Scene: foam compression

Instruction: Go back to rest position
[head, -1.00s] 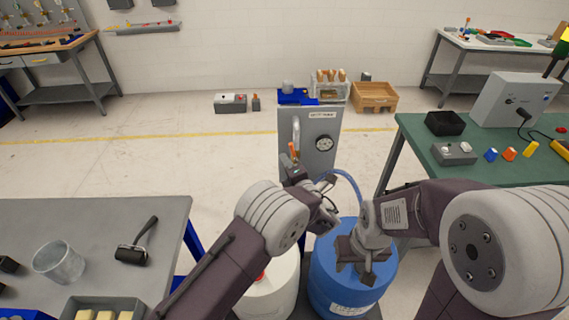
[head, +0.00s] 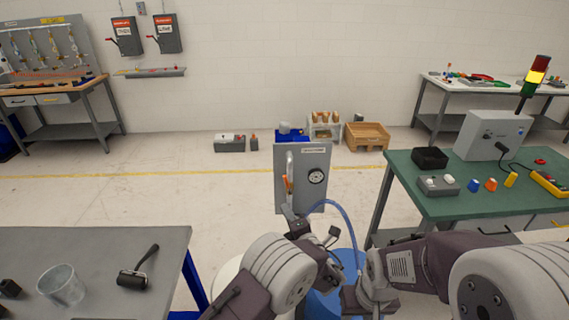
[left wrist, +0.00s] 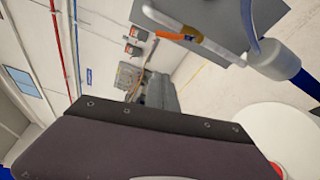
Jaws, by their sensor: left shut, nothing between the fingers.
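My left gripper (head: 290,212) is shut and empty, in front of the lower left of the grey cabinet (head: 318,195). Whether it touches the cabinet is unclear. The cabinet has a white handle with an orange part and a round gauge (head: 316,176). In the left wrist view, the handle (left wrist: 190,36) is at the top, and my dark arm link fills the bottom. My right gripper (head: 368,300) points down over the blue drum (head: 350,262) at the bottom; its fingers are too unclear to judge.
A white drum (head: 228,272) stands partly hidden behind my left arm. A blue hose (head: 345,215) arcs up beside the cabinet. A grey table (head: 100,245) is at left, a green-topped table (head: 425,190) at right.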

